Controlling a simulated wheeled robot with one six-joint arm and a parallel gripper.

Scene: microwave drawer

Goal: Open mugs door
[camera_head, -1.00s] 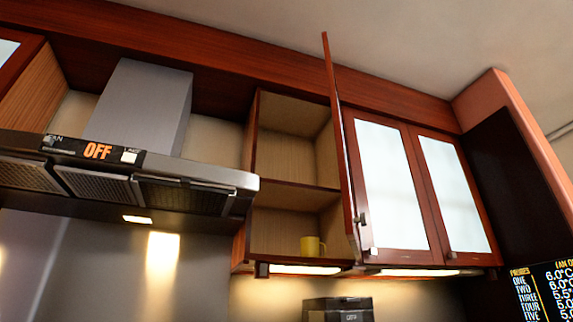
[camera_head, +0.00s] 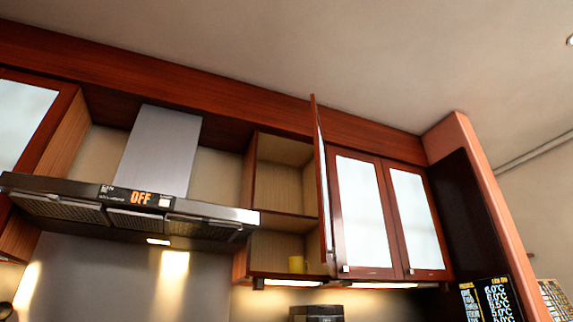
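In the head view, an upper cabinet (camera_head: 250,200) right of the range hood stands open. Its door (camera_head: 321,180) is swung out and seen nearly edge-on, standing in front of the right side of the opening. My gripper is not in this view.
The range hood (camera_head: 135,208) with an orange OFF display juts out on the left. Two closed glass-front doors (camera_head: 362,205) and (camera_head: 417,220) hang to the right. A dark appliance (camera_head: 316,313) stands below the open cabinet, and a dark display panel (camera_head: 490,300) is at lower right.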

